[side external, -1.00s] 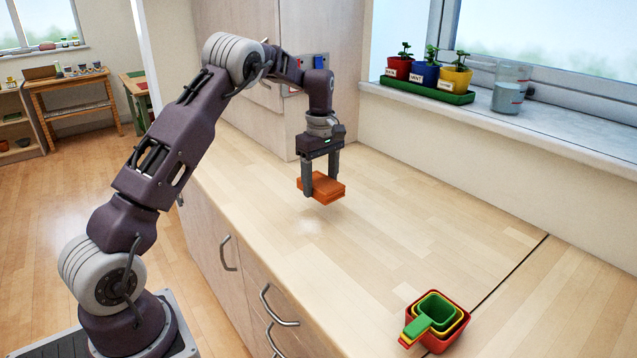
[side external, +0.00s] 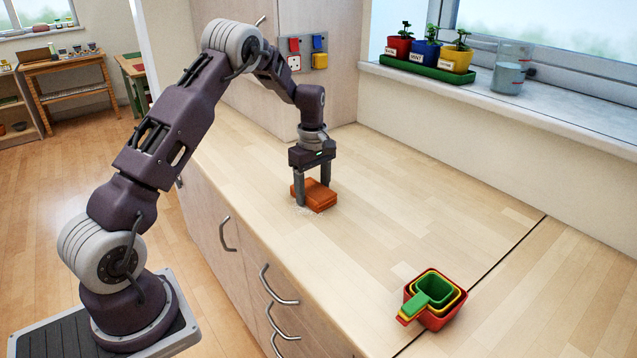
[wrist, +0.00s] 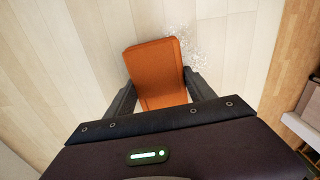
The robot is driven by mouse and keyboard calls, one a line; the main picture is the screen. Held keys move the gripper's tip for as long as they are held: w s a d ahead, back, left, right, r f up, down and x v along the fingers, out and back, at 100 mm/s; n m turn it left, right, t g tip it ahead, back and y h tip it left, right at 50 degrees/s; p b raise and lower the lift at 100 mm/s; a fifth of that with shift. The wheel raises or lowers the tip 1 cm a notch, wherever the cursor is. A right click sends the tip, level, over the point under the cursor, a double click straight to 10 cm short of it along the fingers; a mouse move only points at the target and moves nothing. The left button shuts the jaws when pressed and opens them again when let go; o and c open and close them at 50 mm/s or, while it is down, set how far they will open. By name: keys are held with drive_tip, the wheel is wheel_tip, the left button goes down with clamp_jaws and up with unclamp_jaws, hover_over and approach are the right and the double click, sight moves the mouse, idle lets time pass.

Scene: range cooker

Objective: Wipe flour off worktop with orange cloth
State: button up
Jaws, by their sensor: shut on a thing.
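The folded orange cloth (side external: 318,196) is between the fingers of my gripper (side external: 312,192), which is shut on it. The cloth is low, at or very near the wooden worktop (side external: 420,210). In the wrist view the cloth (wrist: 155,68) sticks out ahead of my gripper (wrist: 160,98). The white flour (wrist: 183,50) shows as a speckled patch along the cloth's right edge in the wrist view. In the side view a little flour (side external: 301,210) shows at the cloth's near left edge. The cloth may cover part of it.
Nested red, yellow and green measuring cups (side external: 432,300) stand at the worktop's near right. Potted plants in a green tray (side external: 428,66) and a clear jug (side external: 509,70) are on the windowsill. A tall cabinet stands behind. The worktop's middle right is clear.

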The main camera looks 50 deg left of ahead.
sight(327, 192)
drive_tip(key=shift+s, duration=3.9)
drive_tip(key=shift+w, duration=5)
drive_tip(key=shift+s+d, duration=0.1)
drive_tip(key=shift+d, duration=1.5)
drive_tip(key=shift+s, duration=4.9)
drive_tip(key=shift+w, duration=5)
wheel_tip(327, 192, up, 8)
drive_tip(key=shift+f, duration=0.15)
drive_tip(key=shift+s+r, duration=0.1)
drive_tip(key=shift+r, duration=0.15)
